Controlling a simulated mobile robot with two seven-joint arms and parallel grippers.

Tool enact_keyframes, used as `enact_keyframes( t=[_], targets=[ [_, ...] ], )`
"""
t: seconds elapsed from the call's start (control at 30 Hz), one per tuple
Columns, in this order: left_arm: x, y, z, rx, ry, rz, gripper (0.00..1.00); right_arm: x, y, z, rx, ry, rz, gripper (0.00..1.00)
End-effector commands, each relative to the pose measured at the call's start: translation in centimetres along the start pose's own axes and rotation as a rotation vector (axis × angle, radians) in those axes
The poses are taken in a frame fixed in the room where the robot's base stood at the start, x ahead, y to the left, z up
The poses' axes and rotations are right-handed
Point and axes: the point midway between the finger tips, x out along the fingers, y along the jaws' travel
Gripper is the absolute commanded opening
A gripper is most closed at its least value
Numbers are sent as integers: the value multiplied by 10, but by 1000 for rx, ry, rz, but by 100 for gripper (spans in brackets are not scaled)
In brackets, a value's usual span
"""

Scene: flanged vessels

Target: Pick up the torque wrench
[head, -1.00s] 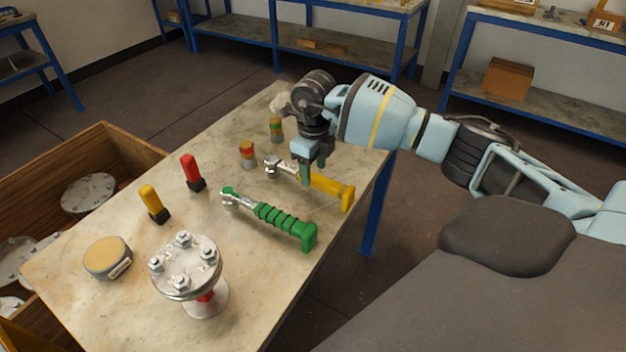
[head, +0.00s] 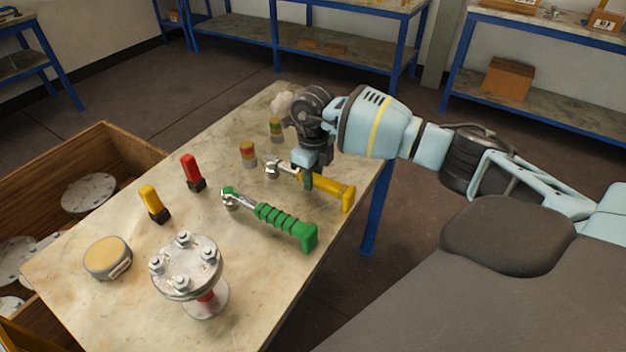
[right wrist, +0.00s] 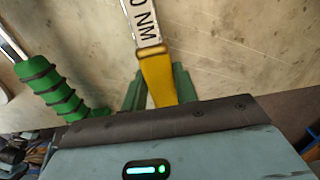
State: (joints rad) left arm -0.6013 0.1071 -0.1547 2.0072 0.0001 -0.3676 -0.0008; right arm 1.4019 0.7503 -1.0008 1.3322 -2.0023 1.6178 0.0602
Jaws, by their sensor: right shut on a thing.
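A yellow-handled torque wrench (head: 326,187) lies on the table, its metal ratchet head toward the back left. My right gripper (head: 308,181) is lowered over it and shut on it near where the handle meets the shaft. In the right wrist view the yellow wrench (right wrist: 157,78) runs between the green fingers (right wrist: 158,88), with a label reading "NM" on its shaft. A second wrench with a green ribbed handle (head: 280,222) lies in front of it, apart from the gripper; it also shows in the right wrist view (right wrist: 50,88). My left gripper is not in view.
A flanged vessel (head: 188,268) with several bolts stands at the table's front. A wooden crate (head: 120,143) with flanges is at left.

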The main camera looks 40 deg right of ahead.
Motion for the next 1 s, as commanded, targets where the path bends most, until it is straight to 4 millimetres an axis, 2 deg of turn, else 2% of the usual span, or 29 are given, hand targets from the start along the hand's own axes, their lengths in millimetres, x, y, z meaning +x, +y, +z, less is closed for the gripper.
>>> enact_keyframes(
  t=[0.17, 0.27, 0.7, 0.83, 1.0],
  targets=[
    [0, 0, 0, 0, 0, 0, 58, -4, 0, 1, 0, -5, -1, 2],
    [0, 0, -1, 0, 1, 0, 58, -14, -1, 2, 0, -7, -1, 2],
    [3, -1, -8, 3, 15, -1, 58, -86, 0, 1, 1, -6, -1, 2],
    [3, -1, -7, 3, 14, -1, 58, -97, -1, 1, 1, -5, -1, 2],
    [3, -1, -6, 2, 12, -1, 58, -102, 0, 0, 1, -3, -1, 2]
  ],
)
